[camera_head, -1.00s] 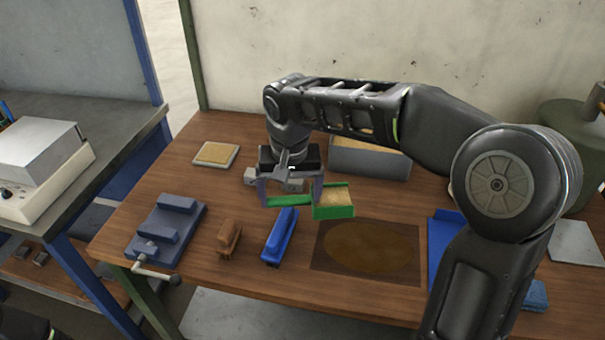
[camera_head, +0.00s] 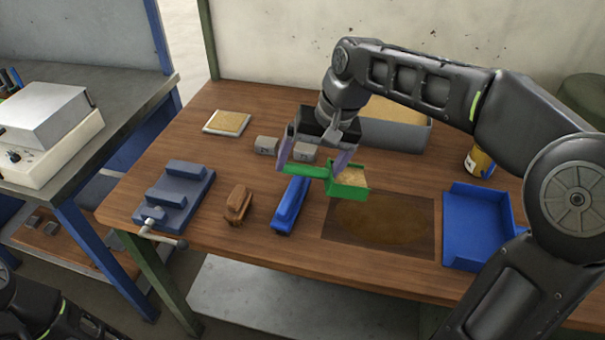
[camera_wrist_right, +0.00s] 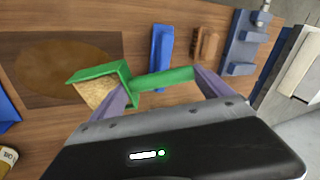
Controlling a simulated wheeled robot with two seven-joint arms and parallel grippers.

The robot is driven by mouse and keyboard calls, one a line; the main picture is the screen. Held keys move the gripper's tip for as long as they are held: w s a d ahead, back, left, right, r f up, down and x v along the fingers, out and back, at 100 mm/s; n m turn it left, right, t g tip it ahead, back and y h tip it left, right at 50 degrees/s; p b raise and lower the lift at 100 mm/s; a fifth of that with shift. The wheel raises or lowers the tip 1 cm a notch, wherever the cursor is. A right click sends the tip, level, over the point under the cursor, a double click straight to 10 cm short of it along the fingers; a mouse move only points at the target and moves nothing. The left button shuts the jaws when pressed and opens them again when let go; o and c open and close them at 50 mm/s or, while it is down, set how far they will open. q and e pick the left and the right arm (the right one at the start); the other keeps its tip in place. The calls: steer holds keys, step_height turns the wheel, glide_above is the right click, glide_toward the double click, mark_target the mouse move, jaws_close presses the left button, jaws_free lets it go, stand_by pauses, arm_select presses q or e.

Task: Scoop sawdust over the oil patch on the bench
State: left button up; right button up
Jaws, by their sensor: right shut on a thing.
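My right gripper (camera_head: 318,165) is shut on the handle of a green scoop (camera_head: 348,190). The scoop holds tan sawdust and is above the bench, at the back left edge of the oil patch (camera_head: 382,220). The patch is a brown oval on a darker square on the wooden bench (camera_head: 260,180). In the right wrist view the scoop (camera_wrist_right: 100,72) shows between the fingers, with the oil patch (camera_wrist_right: 62,65) beyond it. A grey bin (camera_head: 405,130) with tan sawdust stands behind the gripper, partly hidden by my arm. My left gripper is not in view.
A blue tray (camera_head: 478,225) is to the right.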

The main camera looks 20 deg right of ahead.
steer(key=shift+s+d+r+t+y+b, duration=0.15)
steer(key=shift+d+y+b, duration=0.15)
steer(key=shift+y+b, duration=0.2)
steer(key=shift+d+r+t+y+b, duration=0.15)
steer(key=shift+d+y+b, duration=0.2)
steer(key=shift+b, duration=0.2)
steer(key=shift+s+d+r+t+y+b, duration=0.25)
steer(key=shift+d+r+t+y+b, duration=0.25)
steer(key=shift+y, duration=0.25)
steer(key=shift+s+d+r+y, duration=0.1)
steer(key=shift+d+r+y, duration=0.25)
steer(key=shift+y, duration=0.05)
steer(key=shift+d, duration=0.15)
